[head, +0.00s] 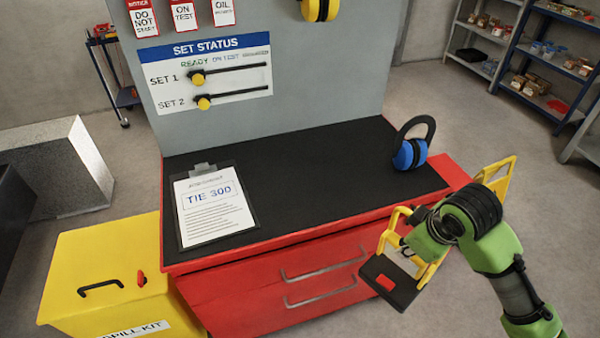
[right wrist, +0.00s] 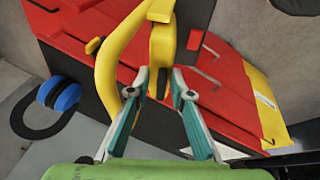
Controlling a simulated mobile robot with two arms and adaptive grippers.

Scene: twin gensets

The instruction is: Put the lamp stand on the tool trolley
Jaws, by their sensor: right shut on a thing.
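The lamp stand (head: 404,290) is a yellow tubular frame with a black panel and a small red part. My right gripper (head: 428,228) is shut on its yellow frame and holds it tilted in front of the red cabinet's right end. In the right wrist view the yellow frame (right wrist: 163,45) runs between the fingers (right wrist: 157,88). The gripper hides part of the frame. A dark blue wheeled trolley (head: 127,97), which looks like the tool trolley, stands far off at the back left, with red items on its top. My left gripper is not in view.
The red drawer cabinet (head: 250,295) has a black top with a clipboard (head: 212,205) and blue ear defenders (head: 411,153). A yellow spill kit box (head: 105,265) and a grey block (head: 60,165) stand at the left. Shelves (head: 545,60) stand at the back right.

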